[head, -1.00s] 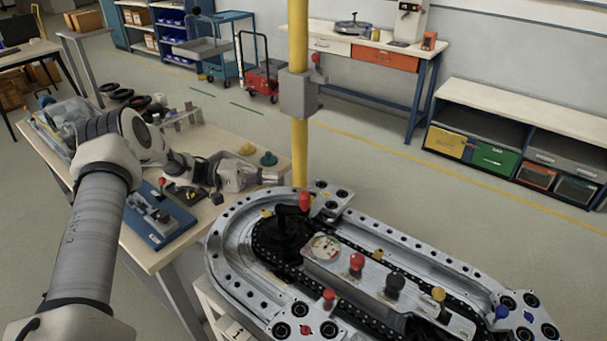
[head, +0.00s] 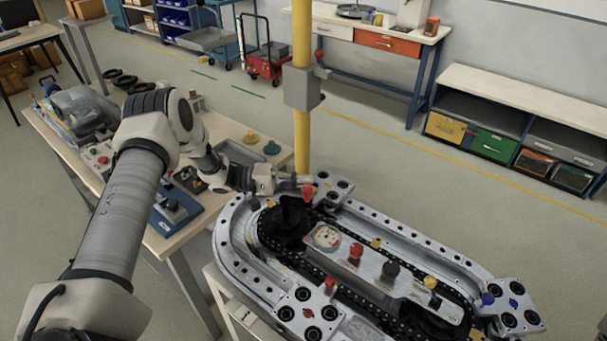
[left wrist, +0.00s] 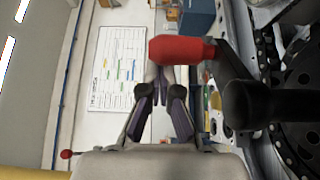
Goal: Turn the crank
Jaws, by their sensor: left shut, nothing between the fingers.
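The crank is black, with an upright red handle (head: 308,193) at the end of its arm and a dark hub (head: 290,215), at the left end of the ring track (head: 226,245). My left gripper (head: 304,182) is shut and empty, its tips right by the red handle. In the left wrist view the shut fingers (left wrist: 162,85) point at the red handle (left wrist: 182,49), which crosses in front of the tips. The black crank arm and hub (left wrist: 270,105) are on the right there. I cannot tell whether the fingers touch the handle. My right gripper is not in view.
Red, black and yellow knobs stand on the track's centre panel (head: 372,268). A yellow post (head: 302,130) with a grey box rises just behind the gripper. A cluttered workbench (head: 160,250) lies under my left arm. Open floor (head: 420,190) lies behind the track.

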